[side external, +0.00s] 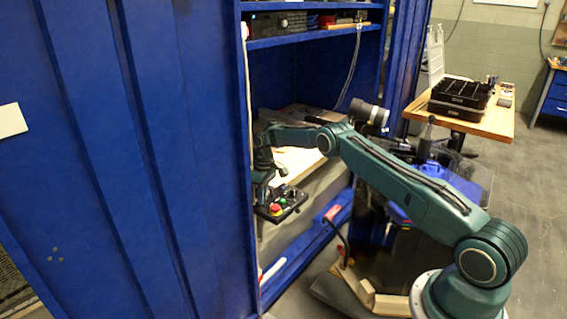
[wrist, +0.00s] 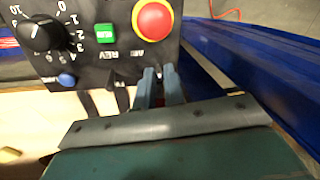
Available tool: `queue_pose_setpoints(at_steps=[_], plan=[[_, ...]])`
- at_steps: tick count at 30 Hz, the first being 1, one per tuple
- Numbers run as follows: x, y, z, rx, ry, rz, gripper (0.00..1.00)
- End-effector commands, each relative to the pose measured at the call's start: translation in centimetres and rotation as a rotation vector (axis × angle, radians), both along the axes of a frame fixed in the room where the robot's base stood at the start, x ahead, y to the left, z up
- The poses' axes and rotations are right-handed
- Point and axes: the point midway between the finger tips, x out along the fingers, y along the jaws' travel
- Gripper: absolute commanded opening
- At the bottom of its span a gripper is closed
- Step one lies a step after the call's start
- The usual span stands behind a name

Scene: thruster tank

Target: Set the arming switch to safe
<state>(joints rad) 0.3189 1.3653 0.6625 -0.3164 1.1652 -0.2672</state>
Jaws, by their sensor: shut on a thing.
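A black control panel (wrist: 100,68) fills the top of the wrist view; it also shows in the side view (side external: 291,203). It carries a red mushroom button (wrist: 154,20), a green rocker (wrist: 105,33), a numbered black dial (wrist: 42,33) and a blue button (wrist: 67,80). My gripper (wrist: 160,74) is at the panel's lower edge, just below the red button, its two grey fingertips close together on a small thing, apparently the arming switch. The fingers hide most of it, so its position cannot be read. Lettering beside it is partly covered. In the side view my gripper (side external: 262,194) is against the panel.
The panel is at the front of a blue cabinet (side external: 185,150) with a shelf (side external: 315,36) above. A pale wooden surface (side external: 298,160) lies behind my arm. A wooden table (side external: 490,122) with black trays (side external: 460,97) stands at the back right. Blue cabinet metal (wrist: 250,60) borders the panel's right.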

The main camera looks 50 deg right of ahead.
Motion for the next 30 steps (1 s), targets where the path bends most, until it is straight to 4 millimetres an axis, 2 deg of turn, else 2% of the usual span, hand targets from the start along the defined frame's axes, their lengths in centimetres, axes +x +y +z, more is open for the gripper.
queue_pose_setpoints(at_steps=[26,27,30], plan=[[-0.01,0.28,-0.03,-0.013,0.073,0.015,0.0],[0.0,0.27,-0.03,-0.013,0.073,0.015,0.13],[-0.01,0.23,-0.02,-0.013,0.073,0.014,0.32]])
